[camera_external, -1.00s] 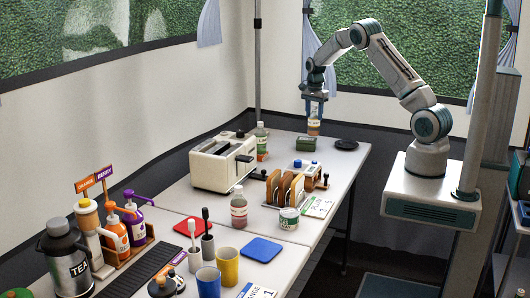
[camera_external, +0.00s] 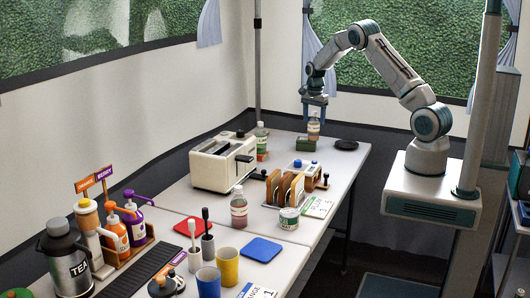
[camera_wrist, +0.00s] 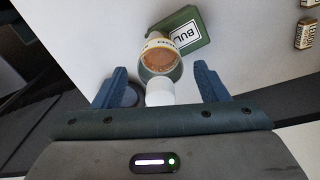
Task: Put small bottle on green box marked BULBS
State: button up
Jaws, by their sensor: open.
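The small bottle (camera_external: 314,128), with brown contents, a pale label and a white cap, stands about upright between my gripper's spread fingers. Its white cap (camera_wrist: 160,92) shows between the fingers in the wrist view. The green box marked BULBS (camera_external: 305,145) lies flat on the far part of the table; its label also shows in the wrist view (camera_wrist: 187,34). The bottle overlaps one end of the box in both views and seems to rest there; its base contact is hidden. My gripper (camera_external: 315,110) is open around the bottle's top, pointing down.
A black round thing (camera_external: 346,144) lies right of the box. Another bottle (camera_external: 262,143) and the toaster (camera_external: 224,162) stand to the left.

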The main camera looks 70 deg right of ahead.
notch_tip(320, 180, up, 12)
jog(key=shift+f+b, duration=0.2)
jog(key=shift+b, duration=0.35)
jog(key=s+a+r+n+t, duration=0.1)
jog(key=s+a+r+n, duration=0.25)
jog(key=a, duration=0.35)
jog(key=s+a+r+n, duration=0.3)
jog(key=s+a+n, duration=0.1)
jog(key=a, duration=0.3)
jog(key=s+a+r+n+t, duration=0.1)
jog(key=s+a+r+n, duration=0.25)
jog(key=a, duration=0.35)
jog(key=s+a+f+n, duration=0.2)
jog(key=s+a+n, duration=0.3)
jog(key=s, duration=0.3)
jog(key=s+a+f+n+t, duration=0.1)
jog(key=s+a+f+n, duration=0.1)
jog(key=s+a+n, duration=0.3)
jog(key=s+a, duration=0.1)
jog(key=s, duration=0.2)
